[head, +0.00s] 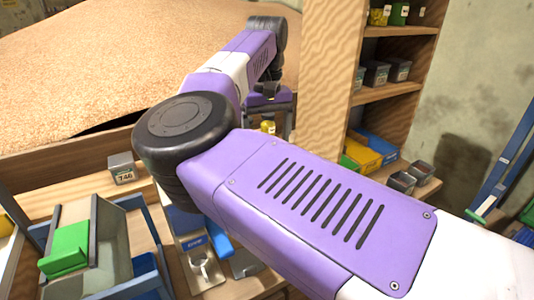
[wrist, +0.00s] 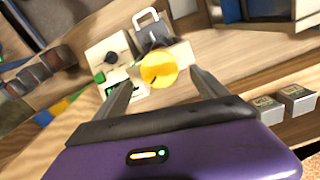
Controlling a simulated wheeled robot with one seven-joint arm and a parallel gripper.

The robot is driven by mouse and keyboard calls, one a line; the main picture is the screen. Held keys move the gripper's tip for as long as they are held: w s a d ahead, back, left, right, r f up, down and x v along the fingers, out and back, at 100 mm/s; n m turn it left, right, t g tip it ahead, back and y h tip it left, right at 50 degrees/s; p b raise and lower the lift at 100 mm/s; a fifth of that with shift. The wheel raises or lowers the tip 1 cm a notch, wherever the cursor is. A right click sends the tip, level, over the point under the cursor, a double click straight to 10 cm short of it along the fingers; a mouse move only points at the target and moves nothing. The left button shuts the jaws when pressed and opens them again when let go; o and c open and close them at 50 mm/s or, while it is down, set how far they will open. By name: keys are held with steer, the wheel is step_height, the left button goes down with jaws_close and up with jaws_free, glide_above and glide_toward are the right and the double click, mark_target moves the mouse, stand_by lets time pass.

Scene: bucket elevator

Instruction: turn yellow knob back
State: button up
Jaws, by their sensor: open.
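The round yellow knob (wrist: 158,69) shows in the wrist view, just ahead of my gripper and near the middle between its two fingers. My gripper (wrist: 158,88) is open, with one finger on each side and a little apart from the knob. In the head view a small bit of yellow (head: 268,127) shows below my wrist, likely the knob, and my arm hides most of what surrounds it. I cannot tell whether a finger touches the knob.
A pale panel with a black knob (wrist: 111,58) and a green button (wrist: 100,77) is left of the yellow knob. A grey padlock-like part (wrist: 150,28) is behind it. Grey boxes (wrist: 298,98) are at right. A large grain heap (head: 90,60) and wooden shelves (head: 395,90) surround my arm.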

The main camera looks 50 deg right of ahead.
steer(key=shift+f, duration=2.6)
steer(key=c, duration=1.4)
steer(key=shift+o, duration=0.2)
